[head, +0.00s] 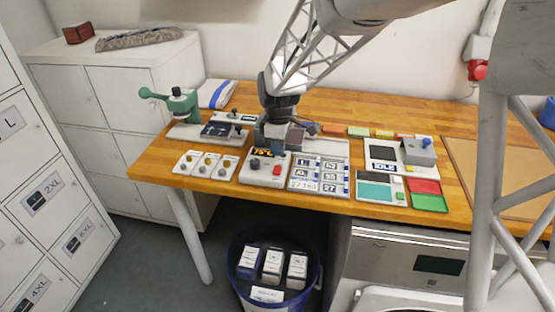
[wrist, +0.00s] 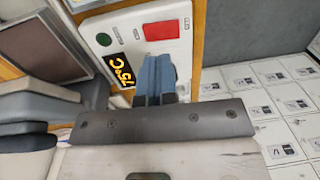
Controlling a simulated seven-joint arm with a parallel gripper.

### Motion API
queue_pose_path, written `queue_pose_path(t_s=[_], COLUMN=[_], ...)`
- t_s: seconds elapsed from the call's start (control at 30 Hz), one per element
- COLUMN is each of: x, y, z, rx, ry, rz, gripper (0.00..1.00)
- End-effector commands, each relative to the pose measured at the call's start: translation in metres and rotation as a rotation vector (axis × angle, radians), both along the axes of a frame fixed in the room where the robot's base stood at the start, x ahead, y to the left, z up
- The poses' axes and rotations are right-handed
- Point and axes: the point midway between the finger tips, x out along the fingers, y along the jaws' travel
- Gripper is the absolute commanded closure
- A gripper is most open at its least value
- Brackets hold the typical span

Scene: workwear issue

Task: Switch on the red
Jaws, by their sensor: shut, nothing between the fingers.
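My gripper (head: 268,145) is above the back part of this box. Its blue-grey fingers (wrist: 155,78) are shut and empty, beside the display and apart from the red button in the picture. The knob is not clearly visible there; whether the fingertips touch the box is unclear.
A panel with several knobs (head: 207,166) lies left of the box, a numbered keypad board (head: 318,190) right. Further right are red (head: 425,186) and green pads. A green press (head: 180,103) stands behind left. A red wall button (head: 478,70) is far right; a bin (head: 238,277) stands below.

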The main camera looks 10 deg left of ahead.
Motion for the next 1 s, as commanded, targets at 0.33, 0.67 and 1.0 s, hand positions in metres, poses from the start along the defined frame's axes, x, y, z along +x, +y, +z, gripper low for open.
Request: queue_pose_path(t_s=[0.33, 0.67, 1.0], x=[0.004, 0.006, 0.006], y=[0.0, 0.0, 0.0], z=[0.059, 0.085, 0.086], rx=[0.002, 0.002, 0.002], ry=[-0.003, -0.004, -0.004], rz=[0.0, 0.0, 0.0], gripper=[1.0, 1.0, 1.0])
